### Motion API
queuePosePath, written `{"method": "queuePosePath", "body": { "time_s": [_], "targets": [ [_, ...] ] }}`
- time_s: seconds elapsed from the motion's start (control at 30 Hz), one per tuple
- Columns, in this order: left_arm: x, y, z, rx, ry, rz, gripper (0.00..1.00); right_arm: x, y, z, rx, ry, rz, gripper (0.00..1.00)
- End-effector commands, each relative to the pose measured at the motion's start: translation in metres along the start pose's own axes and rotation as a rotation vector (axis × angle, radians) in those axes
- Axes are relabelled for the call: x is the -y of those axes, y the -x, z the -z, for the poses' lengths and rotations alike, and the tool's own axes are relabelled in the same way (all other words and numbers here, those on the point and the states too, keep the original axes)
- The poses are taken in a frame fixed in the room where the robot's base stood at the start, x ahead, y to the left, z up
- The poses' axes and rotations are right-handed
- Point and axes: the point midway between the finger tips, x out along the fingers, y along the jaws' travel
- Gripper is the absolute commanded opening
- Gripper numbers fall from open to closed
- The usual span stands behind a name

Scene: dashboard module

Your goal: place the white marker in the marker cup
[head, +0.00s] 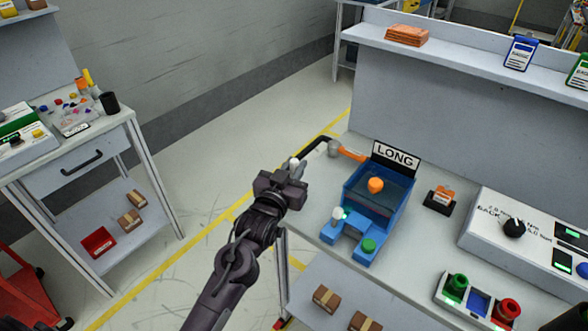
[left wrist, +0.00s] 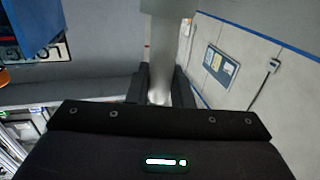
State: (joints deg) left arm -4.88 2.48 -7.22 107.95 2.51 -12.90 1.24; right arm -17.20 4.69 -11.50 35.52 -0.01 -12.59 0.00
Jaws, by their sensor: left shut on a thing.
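My left gripper (head: 296,170) is at the left edge of the workbench, left of the blue bin. It is shut on a pale, upright cylinder, which I take to be the white marker (left wrist: 165,50); it rises between the two fingers in the left wrist view. In the head view only a small white bit of it (head: 294,162) shows at the fingers, and the rest is hidden. No cup is clearly marked as the marker cup; a small black cup (head: 109,103) stands on the left table.
A black bent rod with a grey and orange end (head: 335,148) is behind my gripper. A white control box (head: 520,232) stands at right. Floor separates the two tables.

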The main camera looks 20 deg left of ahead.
Motion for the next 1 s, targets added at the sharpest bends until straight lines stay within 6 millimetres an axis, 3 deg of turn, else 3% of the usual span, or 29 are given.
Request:
{"method": "queuePosePath", "body": {
  "time_s": [0.1,0.43,0.47,0.6,0.9,1.0],
  "targets": [
    [0.0001,0.0003,-0.0091,0.0,0.0,0.0,0.0,0.0021,0.0009,0.0,0.0,0.0,0.003,0.5],
    [0.0,0.0002,-0.012,0.0,0.0,0.0,0.0,0.0044,-0.0007,0.0001,0.0,-0.001,0.005,0.5],
    [0.0,0.0002,-0.0111,-0.001,0.0,0.0,0.23,0.0044,-0.0001,0.0001,0.0,-0.001,0.005,0.5],
    [0.0,0.0002,-0.0109,-0.001,0.0,0.0,0.41,0.0042,0.0,0.0001,0.0,-0.001,0.005,0.5],
    [0.0,0.0002,-0.0082,-0.001,0.0,0.0,0.41,0.0033,0.0012,0.0001,0.001,-0.002,0.004,0.5],
    [0.0001,0.0085,-0.0107,0.0,0.0,0.0,0.41,0.0024,-0.0014,-0.0003,0.001,-0.002,0.003,0.5]
  ]
}}
